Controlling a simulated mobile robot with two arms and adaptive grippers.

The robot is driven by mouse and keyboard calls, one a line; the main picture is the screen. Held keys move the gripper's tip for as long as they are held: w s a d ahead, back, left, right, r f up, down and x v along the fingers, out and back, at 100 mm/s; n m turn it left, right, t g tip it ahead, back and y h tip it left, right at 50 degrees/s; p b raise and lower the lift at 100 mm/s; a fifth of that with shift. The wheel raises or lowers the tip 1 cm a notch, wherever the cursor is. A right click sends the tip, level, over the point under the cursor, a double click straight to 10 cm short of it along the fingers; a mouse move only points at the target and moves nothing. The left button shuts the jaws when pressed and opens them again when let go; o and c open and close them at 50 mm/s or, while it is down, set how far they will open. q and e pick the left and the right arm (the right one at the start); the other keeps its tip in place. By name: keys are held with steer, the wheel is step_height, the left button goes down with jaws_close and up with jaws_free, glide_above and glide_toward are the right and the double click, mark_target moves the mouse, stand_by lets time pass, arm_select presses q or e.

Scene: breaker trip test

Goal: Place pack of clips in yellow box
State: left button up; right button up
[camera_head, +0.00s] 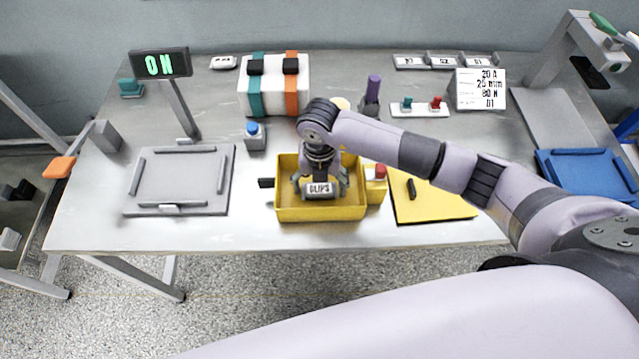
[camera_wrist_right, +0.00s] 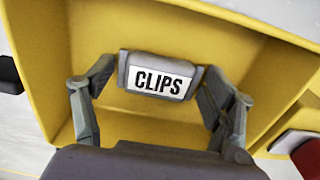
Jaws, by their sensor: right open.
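The yellow box (camera_head: 292,213) stands near the front middle of the table. The pack of clips (camera_head: 319,189), a grey block with a white CLIPS label, is inside the box's outline; it also shows in the right wrist view (camera_wrist_right: 160,77). My right gripper (camera_head: 320,186) reaches down into the box over the pack. In the right wrist view its fingers (camera_wrist_right: 158,110) are spread on either side of the pack, with gaps beside it. Whether the pack rests fully on the box floor is hard to tell. My left gripper is not in view.
A grey tray (camera_head: 180,206) lies left of the box and a yellow mat (camera_head: 440,207) right of it. A small block with a red top (camera_head: 376,184) adjoins the box's right wall. A blue-topped bottle (camera_head: 254,138) and a strapped white box (camera_head: 273,108) stand behind.

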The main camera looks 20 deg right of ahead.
mark_target(320, 187)
steer(key=shift+r, duration=0.3)
step_height(320, 187, up, 12)
steer(key=b, duration=0.2)
steer(key=shift+w+f, duration=0.1)
steer(key=shift+f, duration=0.05)
